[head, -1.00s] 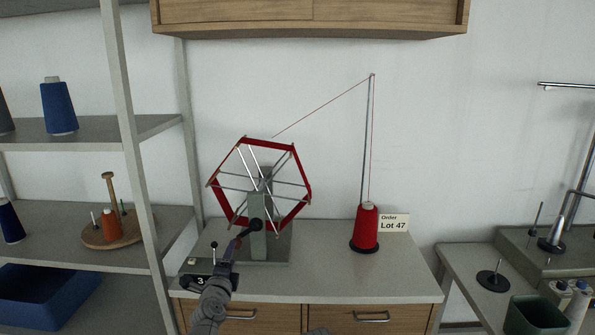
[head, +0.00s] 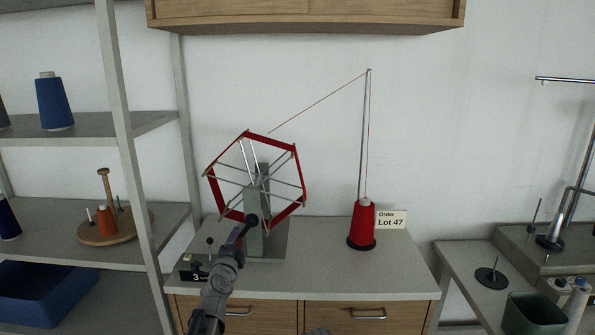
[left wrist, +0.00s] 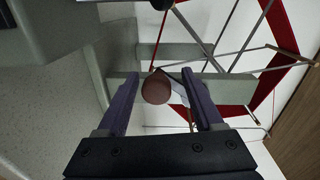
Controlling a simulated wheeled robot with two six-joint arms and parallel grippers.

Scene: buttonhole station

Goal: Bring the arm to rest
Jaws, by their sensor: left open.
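The reel (head: 254,180), a hexagonal frame with red yarn around its rim, stands on a grey post on the cabinet top. A red thread runs from it over a tall thin rod to a red cone (head: 362,222). My left gripper (head: 248,228) is in front of the reel's lower part, close to its dark hub or crank. In the left wrist view, my left gripper (left wrist: 160,92) is open, with a round brown knob (left wrist: 155,88) showing between the fingers; whether it touches them I cannot tell.
An "Order Lot 47" card (head: 392,219) is behind the cone. Shelves (head: 70,255) stand left, and a lower table with a green bin (head: 535,312) is right. The cabinet top's front right is clear.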

